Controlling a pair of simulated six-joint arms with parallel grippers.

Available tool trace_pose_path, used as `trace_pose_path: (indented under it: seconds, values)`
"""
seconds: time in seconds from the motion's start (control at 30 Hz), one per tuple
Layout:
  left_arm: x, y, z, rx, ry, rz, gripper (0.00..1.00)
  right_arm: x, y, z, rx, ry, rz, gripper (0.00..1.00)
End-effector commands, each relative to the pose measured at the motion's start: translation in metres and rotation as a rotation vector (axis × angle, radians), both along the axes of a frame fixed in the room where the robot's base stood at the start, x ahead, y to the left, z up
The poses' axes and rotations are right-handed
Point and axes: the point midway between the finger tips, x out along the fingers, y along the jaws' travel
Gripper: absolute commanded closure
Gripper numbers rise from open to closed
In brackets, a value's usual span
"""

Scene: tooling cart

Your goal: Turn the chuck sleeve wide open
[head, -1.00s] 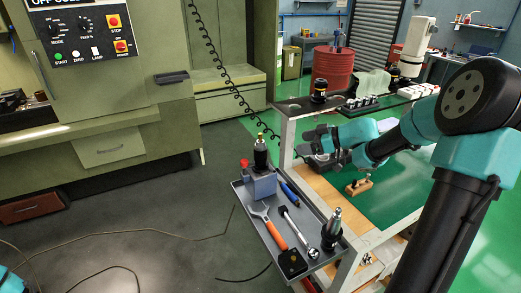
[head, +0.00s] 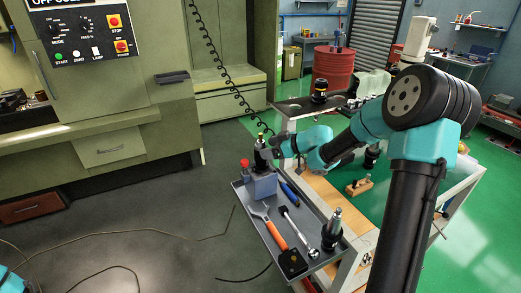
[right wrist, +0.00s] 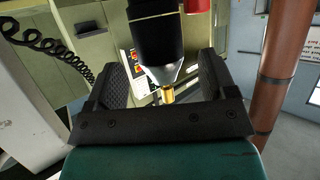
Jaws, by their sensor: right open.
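The chuck (head: 260,157) stands upright in a grey block (head: 262,187) on the tray. It has a black sleeve, a silver nose and a brass-coloured tip. In the right wrist view the black sleeve (right wrist: 155,40) shows at the top, with its silver cone and brass tip pointing down. My right gripper (head: 274,145) is at the chuck's upper right side in the head view. In the right wrist view my open right gripper (right wrist: 163,66) has one dark finger on each side of the chuck, with gaps visible. My left gripper is out of view.
The grey tray (head: 262,226) also holds an orange-handled wrench (head: 274,233), a ratchet (head: 296,226), a blue-handled tool (head: 290,194) and a tapered tool holder (head: 332,232). A red-capped item (head: 245,168) stands close beside the chuck. A coiled cable (head: 222,75) hangs behind.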

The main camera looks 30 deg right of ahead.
Motion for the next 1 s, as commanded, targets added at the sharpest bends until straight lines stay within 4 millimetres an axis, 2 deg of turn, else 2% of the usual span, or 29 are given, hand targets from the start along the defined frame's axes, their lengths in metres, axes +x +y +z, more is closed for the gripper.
trace_pose_path:
  seconds: [0.1, 0.3, 0.63, 1.0]
  values:
    - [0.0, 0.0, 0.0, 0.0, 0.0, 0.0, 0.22, 0.014, 0.012, -0.008, 0.0, 0.0, 0.003, 0.22]
    - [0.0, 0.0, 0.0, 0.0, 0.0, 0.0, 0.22, 0.028, 0.023, -0.015, -0.001, 0.0, 0.001, 0.22]
    - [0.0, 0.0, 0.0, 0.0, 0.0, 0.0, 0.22, 0.03, 0.024, -0.016, -0.001, -0.001, 0.0, 0.22]
    - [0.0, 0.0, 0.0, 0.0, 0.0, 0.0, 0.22, 0.03, 0.024, -0.016, -0.001, -0.001, 0.0, 0.57]
